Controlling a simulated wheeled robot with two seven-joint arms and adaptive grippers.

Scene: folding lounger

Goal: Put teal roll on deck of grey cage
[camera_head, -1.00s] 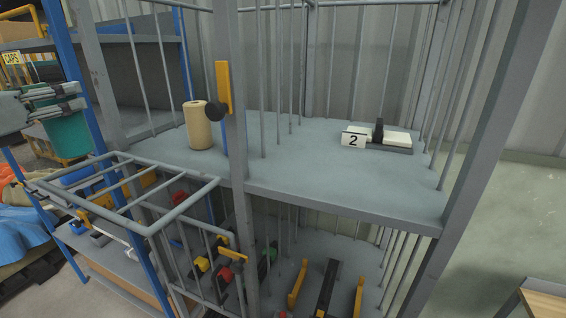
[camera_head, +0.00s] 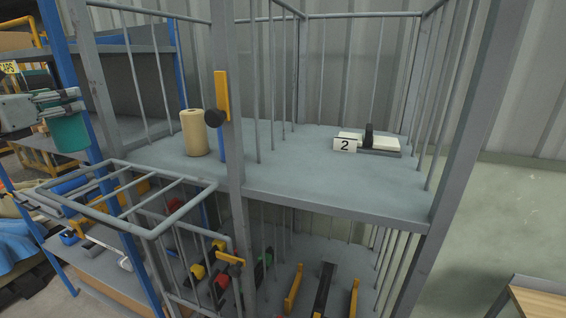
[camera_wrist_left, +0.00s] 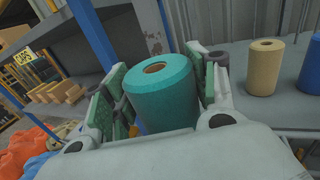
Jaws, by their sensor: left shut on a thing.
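My left gripper (camera_head: 62,103) comes in from the left edge of the head view and is shut on the teal roll (camera_head: 70,133), which hangs upright in the air left of the grey cage. In the left wrist view the teal roll (camera_wrist_left: 160,92) stands between the two green-padded fingers (camera_wrist_left: 160,100). The deck (camera_head: 290,165) of the grey cage is a flat grey shelf with bars around it. A tan roll (camera_head: 195,133) stands upright at its left end, with a blue roll partly hidden behind the post. The blue roll shows in the wrist view (camera_wrist_left: 312,66). My right gripper is not seen.
A grey post with a yellow latch (camera_head: 222,95) and black knob stands at the deck's front. A barred gate (camera_head: 150,200) juts out below, left of it. A "2" sign (camera_head: 345,145) and a white-topped item sit on the deck's right. The deck's middle is bare.

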